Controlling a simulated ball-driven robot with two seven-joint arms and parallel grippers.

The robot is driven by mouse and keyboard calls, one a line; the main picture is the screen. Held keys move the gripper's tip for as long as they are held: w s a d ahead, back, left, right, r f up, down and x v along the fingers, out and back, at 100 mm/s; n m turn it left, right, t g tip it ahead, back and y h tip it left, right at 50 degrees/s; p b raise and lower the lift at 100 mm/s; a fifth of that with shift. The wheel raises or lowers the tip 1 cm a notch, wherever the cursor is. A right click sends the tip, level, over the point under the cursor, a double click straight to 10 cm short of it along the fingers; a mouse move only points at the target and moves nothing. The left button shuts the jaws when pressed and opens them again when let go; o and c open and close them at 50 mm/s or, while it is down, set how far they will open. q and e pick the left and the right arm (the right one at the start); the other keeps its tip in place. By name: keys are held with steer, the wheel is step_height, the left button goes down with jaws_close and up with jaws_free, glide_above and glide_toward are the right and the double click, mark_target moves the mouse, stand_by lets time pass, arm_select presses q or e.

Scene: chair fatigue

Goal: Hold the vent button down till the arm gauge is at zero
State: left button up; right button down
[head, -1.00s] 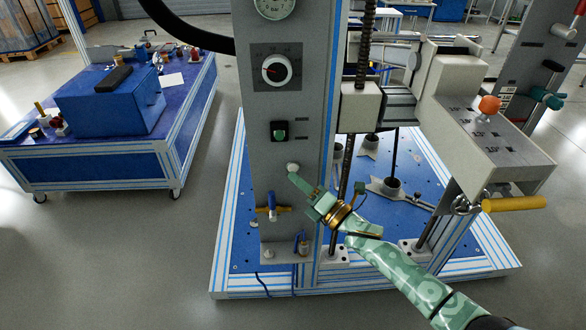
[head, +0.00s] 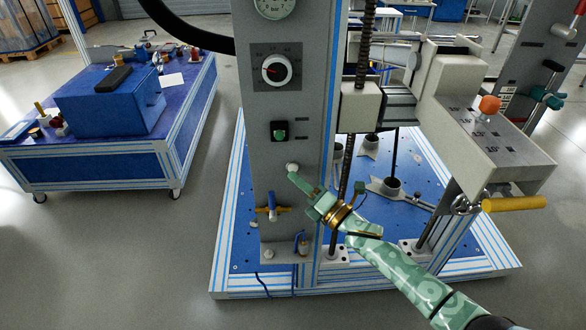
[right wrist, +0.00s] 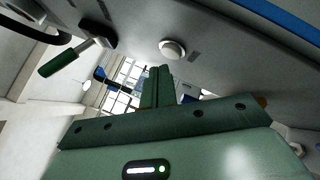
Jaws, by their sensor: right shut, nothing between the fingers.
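My right gripper (head: 293,176) is shut and empty. Its green fingertips are just below the button in the head view; whether they touch it there cannot be told. In the right wrist view the fingertips (right wrist: 159,74) appear apart from the button. A round gauge (head: 275,6) tops the column, cut off by the frame edge; its reading is unclear. My left gripper is not in view.
A grey box with an orange knob (head: 489,105) juts out at right. A blue cart (head: 110,155) stands at left, with clear floor between.

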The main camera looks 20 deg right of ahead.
steer(key=shift+w, duration=0.1)
steer(key=shift+w+d, duration=0.15)
steer(key=shift+w, duration=0.1)
steer(key=shift+w+d+b, duration=0.1)
steer(key=shift+w+b, duration=0.25)
steer(key=shift+b, duration=0.05)
stand_by(0.5)
steer(key=shift+s, duration=0.15)
stand_by(4.3)
steer(key=shift+s+a+p, duration=0.25)
steer(key=shift+s+p, duration=0.15)
steer(key=shift+s, duration=0.2)
steer(key=shift+s, duration=0.1)
steer(key=shift+s+a+p, duration=0.2)
steer(key=shift+s+p, duration=0.15)
steer(key=shift+s, duration=0.45)
steer(key=shift+s+a+p, duration=0.25)
steer(key=shift+s+p, duration=0.1)
steer(key=shift+s, duration=0.4)
steer(key=shift+s+a+p, duration=0.2)
steer(key=shift+s+p, duration=0.15)
steer(key=shift+s, duration=0.45)
